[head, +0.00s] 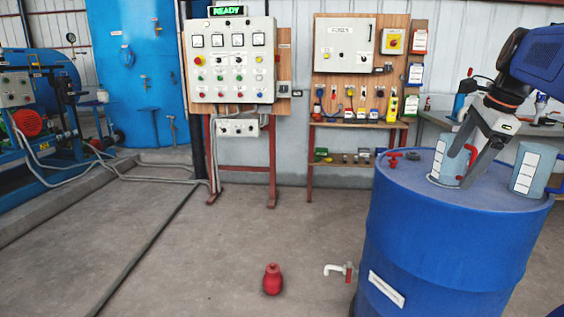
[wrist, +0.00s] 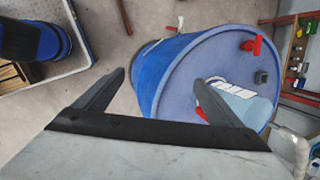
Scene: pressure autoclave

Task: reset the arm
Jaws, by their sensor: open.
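My gripper (head: 462,168) is at the end of my arm, over the top of the blue drum (head: 440,245) at the right of the head view. Its two fingers are spread with nothing between them. They overlap a grey-blue jug (head: 440,160) with a white label and red handle, standing upright on the lid; contact cannot be told. In the wrist view the open gripper (wrist: 160,78) points over the drum's side and rim, and the right finger partly hides a jug (wrist: 250,104).
A second labelled jug (head: 527,172) stands near the drum's right edge. A red valve handle (head: 404,155) is on the lid, and a white tap (head: 338,270) sticks out low. A small red object (head: 272,280) is on the floor. The control panel (head: 231,60) reads READY.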

